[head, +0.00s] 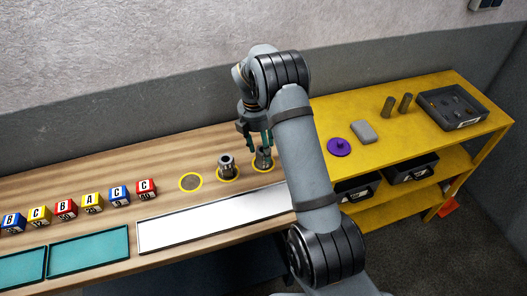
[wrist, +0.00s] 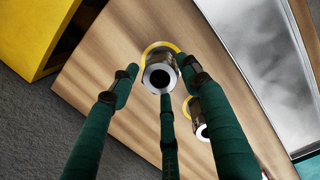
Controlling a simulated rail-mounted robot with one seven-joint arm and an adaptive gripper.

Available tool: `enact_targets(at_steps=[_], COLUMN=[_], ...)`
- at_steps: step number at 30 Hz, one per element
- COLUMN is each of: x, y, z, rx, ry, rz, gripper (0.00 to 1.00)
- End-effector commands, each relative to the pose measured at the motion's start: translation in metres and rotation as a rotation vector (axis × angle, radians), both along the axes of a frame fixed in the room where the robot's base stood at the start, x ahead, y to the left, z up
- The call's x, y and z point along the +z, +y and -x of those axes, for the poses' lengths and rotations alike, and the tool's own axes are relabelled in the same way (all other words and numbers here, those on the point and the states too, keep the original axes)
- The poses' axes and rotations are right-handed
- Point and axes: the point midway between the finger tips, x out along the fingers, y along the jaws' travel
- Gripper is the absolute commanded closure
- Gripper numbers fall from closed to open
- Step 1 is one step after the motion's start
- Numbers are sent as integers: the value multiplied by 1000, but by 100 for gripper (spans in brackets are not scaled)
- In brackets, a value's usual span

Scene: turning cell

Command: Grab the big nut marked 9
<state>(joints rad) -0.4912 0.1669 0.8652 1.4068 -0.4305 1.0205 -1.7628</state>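Two metal pieces with round bores stand upright on yellow-ringed spots on the wooden bench. The right metal piece (head: 263,160) is under my gripper (head: 256,140); it also shows in the wrist view (wrist: 160,71), between the fingertips. The other metal piece (head: 226,169) stands to its left and shows lower right in the wrist view (wrist: 199,128). My gripper's three green fingers (wrist: 160,82) are spread around the right piece, with gaps visible at the sides. No mark 9 is readable on either piece, so I cannot tell which is the big nut.
An empty yellow-ringed spot (head: 190,182) lies left of the pieces. A white tray (head: 138,236) lies in front, with several lettered cubes (head: 66,209) further left. The yellow table (head: 412,128) bears a purple part (head: 339,147), a grey block (head: 363,132), two cylinders and a dark bin (head: 425,99).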

Motion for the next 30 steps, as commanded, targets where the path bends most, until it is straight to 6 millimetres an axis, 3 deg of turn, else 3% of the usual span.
enact_targets(at_steps=[21, 30], x=[0, 3], y=[0, 0], z=[0, -1], rx=[0, 0], ry=[0, -3], rz=[0, 0], gripper=[97, 97])
